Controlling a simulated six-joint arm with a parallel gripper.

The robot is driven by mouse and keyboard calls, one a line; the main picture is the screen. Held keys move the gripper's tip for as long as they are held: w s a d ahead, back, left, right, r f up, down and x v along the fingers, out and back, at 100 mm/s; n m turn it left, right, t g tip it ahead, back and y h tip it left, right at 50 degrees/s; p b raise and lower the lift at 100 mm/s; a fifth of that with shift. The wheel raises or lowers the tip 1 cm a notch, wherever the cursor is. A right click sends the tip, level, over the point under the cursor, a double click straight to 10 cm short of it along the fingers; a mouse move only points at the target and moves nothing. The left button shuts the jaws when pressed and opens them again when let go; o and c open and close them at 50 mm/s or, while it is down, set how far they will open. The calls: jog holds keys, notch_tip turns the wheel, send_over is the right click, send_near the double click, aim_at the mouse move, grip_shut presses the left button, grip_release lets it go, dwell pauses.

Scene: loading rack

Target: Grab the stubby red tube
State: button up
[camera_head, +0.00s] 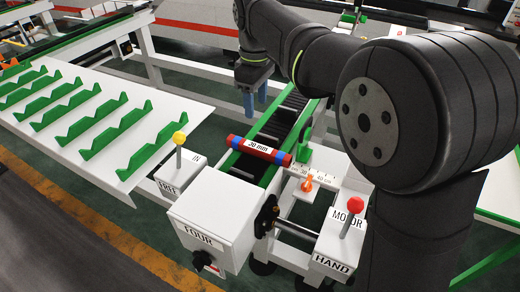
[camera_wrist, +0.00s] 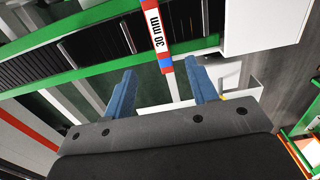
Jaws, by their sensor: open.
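The red tube (camera_head: 258,149) has blue bands and a white "30 mm" label. In the head view it lies crosswise over the green-edged conveyor, near its front end. In the wrist view the tube (camera_wrist: 154,28) enters from the top edge, and its near end lines up between my fingertips. My gripper (camera_head: 255,98) has two blue fingers and is open and empty. In the head view it hangs behind the tube, apart from it. My open fingers also show in the wrist view (camera_wrist: 160,69). The tube's far end is outside the wrist view.
A white table (camera_head: 185,110) with several green notched racks stands at the left. The white control box "FOUR" (camera_head: 210,225) and the yellow-knob lever (camera_head: 179,140) stand in front. A red-knob lever (camera_head: 355,205) and an orange pointer (camera_head: 307,184) are at the right.

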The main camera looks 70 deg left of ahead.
send_over(258, 147)
jog(key=f, duration=1)
jog(key=shift+s+d+f, duration=0.1)
jog(key=shift+s+f, duration=0.1)
jog(key=shift+f, duration=0.1)
jog(key=shift+w+f, duration=0.2)
jog(key=shift+f, duration=2.45)
jog(key=shift+c, duration=0.4)
grip_shut()
